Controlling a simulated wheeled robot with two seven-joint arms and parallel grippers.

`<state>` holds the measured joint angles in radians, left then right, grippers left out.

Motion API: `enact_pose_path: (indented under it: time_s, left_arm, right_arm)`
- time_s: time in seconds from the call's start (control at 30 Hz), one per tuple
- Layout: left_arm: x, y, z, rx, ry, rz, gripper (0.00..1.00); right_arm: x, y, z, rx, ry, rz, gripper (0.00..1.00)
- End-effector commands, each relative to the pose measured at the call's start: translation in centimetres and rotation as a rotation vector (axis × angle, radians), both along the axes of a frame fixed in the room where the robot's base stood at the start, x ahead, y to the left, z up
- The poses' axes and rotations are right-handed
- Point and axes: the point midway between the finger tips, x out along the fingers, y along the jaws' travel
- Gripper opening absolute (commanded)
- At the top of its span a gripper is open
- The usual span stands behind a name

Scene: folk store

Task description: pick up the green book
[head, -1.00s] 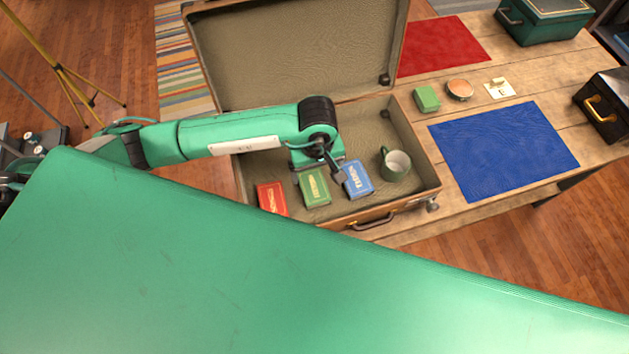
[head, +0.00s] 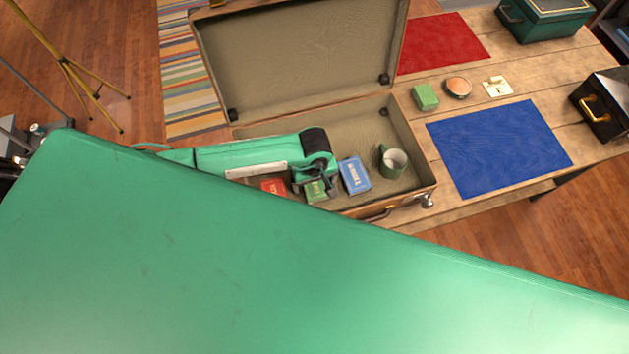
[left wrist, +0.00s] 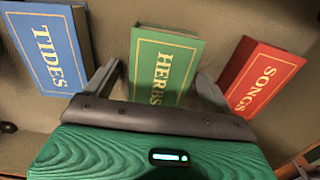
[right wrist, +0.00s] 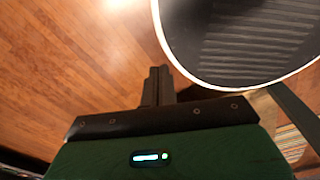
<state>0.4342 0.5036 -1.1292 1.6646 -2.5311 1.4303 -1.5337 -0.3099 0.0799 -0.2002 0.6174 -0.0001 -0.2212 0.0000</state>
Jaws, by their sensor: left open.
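The green book (head: 317,195), with "HERBS" on its cover, lies in the open suitcase (head: 424,187); it also shows in the left wrist view (left wrist: 160,62). My left gripper (left wrist: 160,74) is open above it, one finger near each side of the cover. In the head view my left gripper (head: 314,181) hides part of the book. I cannot tell whether the fingers touch it. My right gripper (right wrist: 158,80) shows only in the right wrist view, with its fingers together and nothing between them.
A blue book (head: 355,175) and a red book (head: 273,186) flank the green one. A green mug (head: 393,161) stands in the suitcase's right end. On the table are a small green box (head: 425,97), a round tin (head: 458,87) and a blue mat (head: 500,147).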

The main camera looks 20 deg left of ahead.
Motion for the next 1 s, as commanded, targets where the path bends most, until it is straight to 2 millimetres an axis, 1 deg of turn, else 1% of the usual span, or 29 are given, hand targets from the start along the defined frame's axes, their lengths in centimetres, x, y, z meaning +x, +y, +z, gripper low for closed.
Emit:
enact_pose_path:
  time_s: [0.13,0.27,0.3,0.4,0.77,0.87,0.97,1.0]
  left_arm:
    - [0.0,0.0,0.0,-0.001,-0.001,0.0,0.87]
    - [0.0,0.0,0.0,-0.001,-0.001,0.0,0.62]
    - [0.0,0.0,0.0,-0.001,-0.001,0.0,0.54]
    - [0.0,0.0,0.0,-0.001,-0.001,0.0,0.35]
    - [0.1,0.0,0.4,-0.001,-0.002,0.0,0.35]
    - [0.2,-0.1,1.1,-0.002,-0.004,-0.001,0.35]
    - [0.2,0.0,2.2,-0.003,-0.004,-0.001,0.35]
    - [0.2,0.0,2.9,-0.002,-0.005,-0.002,0.35]
  right_arm:
    - [0.4,0.0,0.0,0.0,-0.005,0.0,0.0]
    - [1.0,0.0,0.0,0.001,-0.012,0.0,0.0]
    - [1.2,0.0,0.0,0.001,-0.014,0.0,0.0]
    - [1.4,0.1,0.0,0.001,-0.017,0.0,0.0]
    - [1.2,0.0,-0.2,0.001,-0.016,0.0,0.0]
    - [1.2,0.0,-0.5,0.001,-0.015,0.0,0.0]
    - [1.1,0.0,-1.0,0.001,-0.014,0.0,0.0]
    - [1.1,0.0,-1.2,0.001,-0.014,0.0,0.0]
